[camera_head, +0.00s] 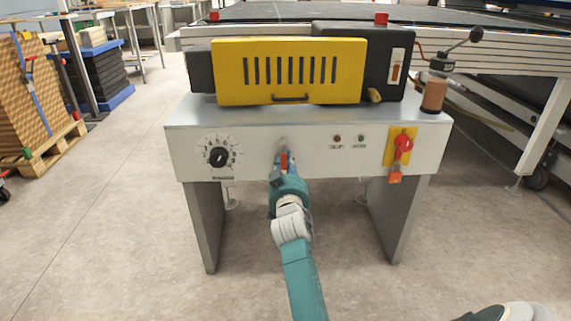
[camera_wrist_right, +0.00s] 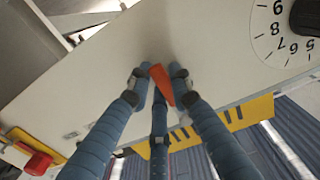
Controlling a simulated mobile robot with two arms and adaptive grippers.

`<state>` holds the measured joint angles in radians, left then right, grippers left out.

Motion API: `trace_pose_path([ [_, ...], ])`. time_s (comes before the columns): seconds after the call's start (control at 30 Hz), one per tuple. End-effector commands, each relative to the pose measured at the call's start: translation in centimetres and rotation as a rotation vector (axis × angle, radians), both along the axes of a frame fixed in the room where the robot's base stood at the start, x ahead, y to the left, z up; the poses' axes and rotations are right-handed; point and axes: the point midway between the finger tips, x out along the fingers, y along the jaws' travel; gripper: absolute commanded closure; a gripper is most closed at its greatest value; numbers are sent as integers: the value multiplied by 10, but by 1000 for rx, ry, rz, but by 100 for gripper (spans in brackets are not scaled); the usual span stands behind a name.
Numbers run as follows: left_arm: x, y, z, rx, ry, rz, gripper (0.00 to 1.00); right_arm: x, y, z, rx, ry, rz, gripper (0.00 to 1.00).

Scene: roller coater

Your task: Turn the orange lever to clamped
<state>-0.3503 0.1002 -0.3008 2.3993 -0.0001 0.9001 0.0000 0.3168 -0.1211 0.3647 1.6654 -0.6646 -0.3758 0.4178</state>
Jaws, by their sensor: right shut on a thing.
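The small orange lever (camera_head: 284,160) is on the white front panel of the machine, between the dial and the indicator lamps. In the head view it stands roughly upright, partly hidden by my fingers. My right gripper (camera_head: 282,171) reaches it from below and is shut on it. In the right wrist view the tapered orange lever (camera_wrist_right: 162,84) sits between the blue fingertips of my right gripper (camera_wrist_right: 160,82), close to the panel face. Its pivot and any position marks are not clear. My left gripper is not in view.
A black numbered dial (camera_head: 218,156) is left of the lever. A red switch (camera_head: 403,146) on a yellow plate is to the right. A yellow slotted cover (camera_head: 290,72) and a brown-bodied lever handle (camera_head: 434,92) stand on top. Open floor lies in front.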

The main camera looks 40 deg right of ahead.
Motion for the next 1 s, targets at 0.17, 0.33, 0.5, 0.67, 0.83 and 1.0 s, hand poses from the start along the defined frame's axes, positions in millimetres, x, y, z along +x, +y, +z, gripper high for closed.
trace_pose_path([
  [0.17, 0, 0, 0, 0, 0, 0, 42, 0, 1, -2, 6, 2, 1, 59],
  [0.33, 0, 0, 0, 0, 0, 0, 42, 0, 1, -1, 3, 1, 1, 59],
  [0.5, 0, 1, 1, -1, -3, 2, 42, 0, 0, 7, 1, -3, 1, 59],
  [0.67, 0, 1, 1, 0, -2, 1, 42, 0, 0, 34, -1, -5, 1, 59],
  [0.83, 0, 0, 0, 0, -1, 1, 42, 0, 1, 67, 2, -5, 1, 59],
  [1.0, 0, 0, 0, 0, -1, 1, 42, 0, 1, 90, 3, -2, 2, 59],
])
